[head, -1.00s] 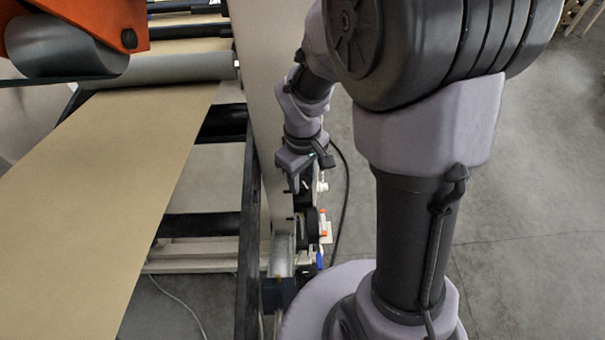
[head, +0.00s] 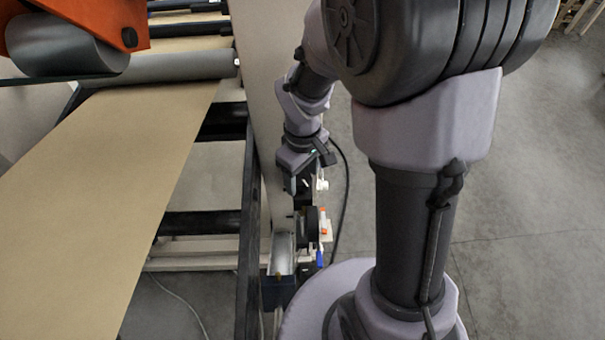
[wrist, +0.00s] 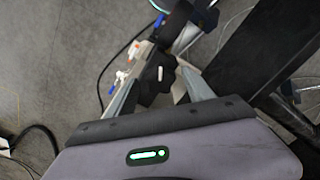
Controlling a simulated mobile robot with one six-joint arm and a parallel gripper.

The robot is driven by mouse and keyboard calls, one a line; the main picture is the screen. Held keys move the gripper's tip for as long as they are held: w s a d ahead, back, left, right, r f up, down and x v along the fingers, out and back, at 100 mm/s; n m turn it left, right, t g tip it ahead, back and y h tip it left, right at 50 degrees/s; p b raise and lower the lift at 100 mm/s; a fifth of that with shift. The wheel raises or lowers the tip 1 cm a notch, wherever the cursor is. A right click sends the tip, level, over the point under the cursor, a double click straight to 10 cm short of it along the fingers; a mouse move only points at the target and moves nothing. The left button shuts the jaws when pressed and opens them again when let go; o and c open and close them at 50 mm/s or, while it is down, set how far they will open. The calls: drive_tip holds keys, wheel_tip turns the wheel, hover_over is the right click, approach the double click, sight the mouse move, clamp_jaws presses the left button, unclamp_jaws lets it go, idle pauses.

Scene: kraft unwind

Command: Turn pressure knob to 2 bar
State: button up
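My gripper (wrist: 160,90) points down beside the machine's side plate, with its two grey fingers spread apart. A black knob (wrist: 152,82) with a small white mark shows between the fingers in the wrist view. I take it for the pressure knob; I cannot tell whether either finger touches it. In the head view my gripper (head: 302,187) hangs above a cluster of small fittings, and the knob cannot be made out clearly. No pressure scale or reading is legible in either view.
A black round part (head: 308,226) and a blue-handled fitting (head: 319,258) sit below my gripper. The tall side plate (head: 259,100) and brown paper web (head: 110,190) stand to the left.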

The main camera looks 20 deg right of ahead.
sight(303, 179)
wheel_tip(303, 179, up, 18)
drive_tip(key=p, duration=0.6)
drive_tip(key=shift+f, duration=0.25)
